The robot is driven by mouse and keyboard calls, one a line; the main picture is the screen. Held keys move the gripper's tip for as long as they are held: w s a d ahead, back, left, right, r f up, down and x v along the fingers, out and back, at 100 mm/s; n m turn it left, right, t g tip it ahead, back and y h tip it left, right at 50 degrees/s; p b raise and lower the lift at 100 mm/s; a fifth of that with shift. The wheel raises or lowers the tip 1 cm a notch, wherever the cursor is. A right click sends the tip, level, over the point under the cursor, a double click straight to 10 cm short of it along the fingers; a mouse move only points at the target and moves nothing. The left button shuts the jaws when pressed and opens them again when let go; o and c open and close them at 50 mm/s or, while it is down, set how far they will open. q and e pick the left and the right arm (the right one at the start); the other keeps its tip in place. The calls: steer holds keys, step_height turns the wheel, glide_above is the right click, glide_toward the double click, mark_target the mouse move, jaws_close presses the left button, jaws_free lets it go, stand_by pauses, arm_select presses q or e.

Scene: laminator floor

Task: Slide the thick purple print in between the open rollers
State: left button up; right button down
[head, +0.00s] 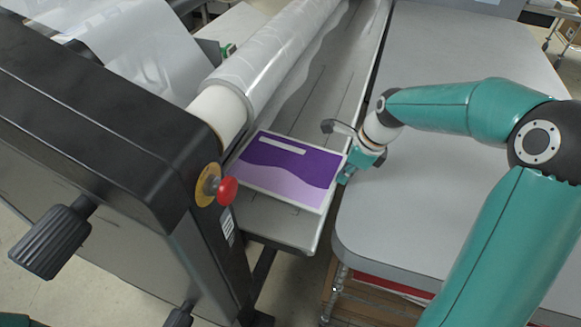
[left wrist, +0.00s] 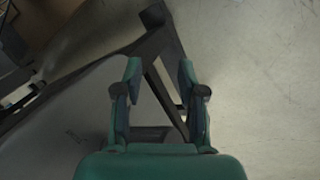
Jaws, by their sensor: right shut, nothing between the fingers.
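The purple print (head: 285,172), with a dark purple wave over lilac and a white strip, lies flat on the laminator's grey feed table. Its left edge is close to the black end housing, and its upper left corner is near the film-wrapped roller (head: 270,75). The gap between the rollers is not visible from here. My right gripper (head: 350,172) is at the print's right edge, shut with nothing held; whether it touches the print is unclear. My left gripper (left wrist: 160,72) is open and empty above the floor in the left wrist view.
The black end housing (head: 110,120) carries a red emergency button (head: 227,190) and a black knob (head: 50,240). The feed table (head: 275,222) extends back along the roller. A large grey table (head: 450,50) stands to the right, with a narrow gap between them.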

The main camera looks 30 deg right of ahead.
mark_target(321, 167)
steer(key=shift+s+d, duration=0.1)
steer(key=shift+w+d+p, duration=0.8)
steer(key=shift+w+d, duration=0.2)
steer(key=shift+d, duration=0.1)
steer(key=shift+w+a+p, duration=0.85)
steer(key=shift+w+a, duration=0.9)
steer(key=shift+w, duration=0.15)
stand_by(1.0)
steer(key=shift+s+d+f, duration=0.1)
steer(key=shift+s+d, duration=0.1)
stand_by(0.4)
steer(key=shift+s+a, duration=0.25)
steer(key=shift+a, duration=0.1)
steer(key=shift+w+a+p, duration=0.3)
steer(key=shift+w+a, duration=0.45)
steer(key=shift+w, duration=0.2)
steer(key=shift+s+d, duration=0.45)
stand_by(1.1)
